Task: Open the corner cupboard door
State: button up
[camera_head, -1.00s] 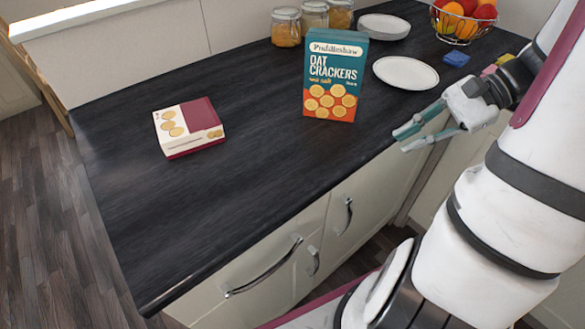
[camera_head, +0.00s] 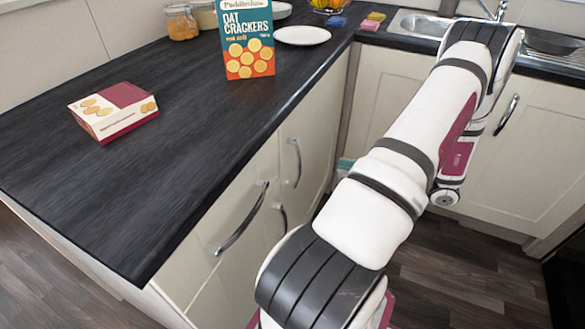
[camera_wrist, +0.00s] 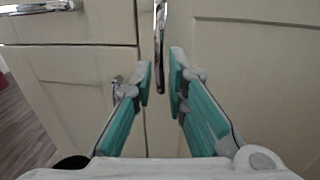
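The corner cupboard door (camera_head: 315,128) is cream and looks shut, left of my arm under the worktop. Its upright chrome handle (camera_head: 295,163) is near its left edge. In the wrist view this handle (camera_wrist: 160,40) hangs just right of the door seam, and the door panel (camera_wrist: 245,75) fills the right side. My gripper (camera_wrist: 161,72) is open, with its teal fingers on either side of the handle's lower part. I cannot tell whether the handle is between the fingertips or still beyond them.
A drawer handle (camera_head: 243,220) and a smaller lower handle (camera_head: 284,215) are on the units to the left. A cracker box (camera_head: 247,45) and a red-and-white box (camera_head: 113,111) stand on the dark worktop (camera_head: 180,140). Another cupboard door (camera_head: 530,150) is at right.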

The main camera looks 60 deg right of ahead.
aim_at(300, 159)
jog(key=b+x, duration=0.1)
jog(key=x, duration=1.1)
jog(key=shift+w+a, duration=0.15)
jog(key=shift+w, duration=0.2)
grip_shut()
